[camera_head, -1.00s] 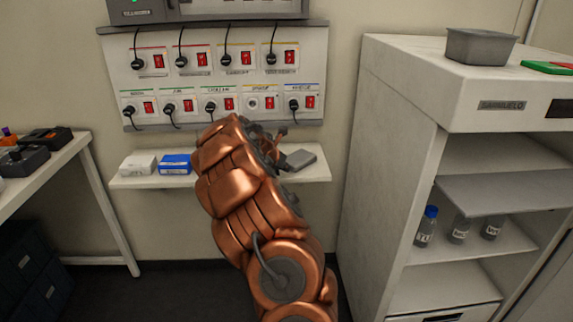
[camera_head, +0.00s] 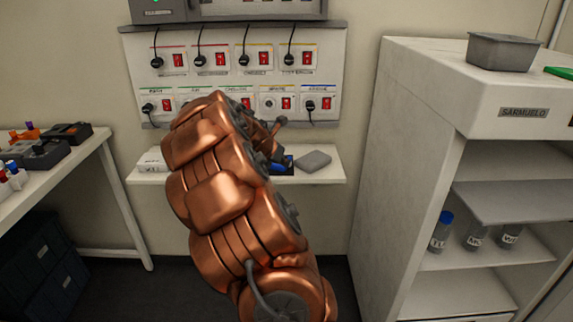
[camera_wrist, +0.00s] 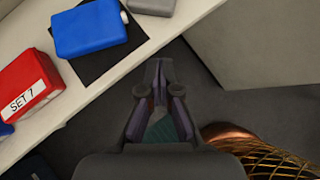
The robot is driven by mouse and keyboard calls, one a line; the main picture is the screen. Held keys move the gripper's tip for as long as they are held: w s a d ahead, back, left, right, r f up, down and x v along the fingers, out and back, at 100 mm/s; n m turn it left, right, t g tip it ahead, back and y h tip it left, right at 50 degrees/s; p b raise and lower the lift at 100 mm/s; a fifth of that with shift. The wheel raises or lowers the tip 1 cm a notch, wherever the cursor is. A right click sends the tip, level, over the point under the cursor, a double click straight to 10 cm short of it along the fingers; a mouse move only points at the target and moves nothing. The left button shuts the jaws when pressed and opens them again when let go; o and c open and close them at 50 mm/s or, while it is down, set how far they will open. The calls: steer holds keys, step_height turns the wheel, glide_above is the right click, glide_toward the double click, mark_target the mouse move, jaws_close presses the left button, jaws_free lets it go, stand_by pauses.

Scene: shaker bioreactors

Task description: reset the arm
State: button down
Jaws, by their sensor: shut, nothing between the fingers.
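My copper arm (camera_head: 215,185) rises through the middle of the head view, in front of the small wall shelf. In that view my gripper is mostly hidden behind the arm; only a dark end part shows beside the sockets. In the wrist view my gripper (camera_wrist: 160,70) points up the picture. Its fingers are shut with nothing between them. They are over the dark floor, just off the edge of the white shelf (camera_wrist: 150,32).
On the shelf are a blue box (camera_wrist: 90,27) on a dark mat, a red "SET 7" box (camera_wrist: 28,88) and a grey block (camera_head: 314,161). A switch panel (camera_head: 235,75) hangs above. A side table (camera_head: 85,160) stands left, a white cabinet (camera_head: 405,130) right.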

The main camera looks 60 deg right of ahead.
stand_by(0.8)
steer(key=s+a+r+m+y+p, duration=0.2)
steer(key=a+m, duration=0.2)
steer(key=a, duration=0.6)
steer(key=s+a+r+m+y+p, duration=0.1)
steer(key=s+a+r+m+p, duration=0.2)
steer(key=a, duration=0.7)
steer(key=s+a+r+m+y+p, duration=0.15)
steer(key=a+m, duration=0.35)
steer(key=a, duration=0.6)
steer(key=s+a+m+y+p, duration=0.2)
steer(key=s+a, duration=0.6)
steer(key=a, duration=0.2)
steer(key=s+a+r+m+g+y+p, duration=0.1)
steer(key=s+a+m+y+p, duration=0.1)
steer(key=s+a, duration=0.6)
steer(key=a+m, duration=0.1)
steer(key=a, duration=0.2)
steer(key=shift+r+m, duration=0.3)
steer(key=shift+y, duration=0.25)
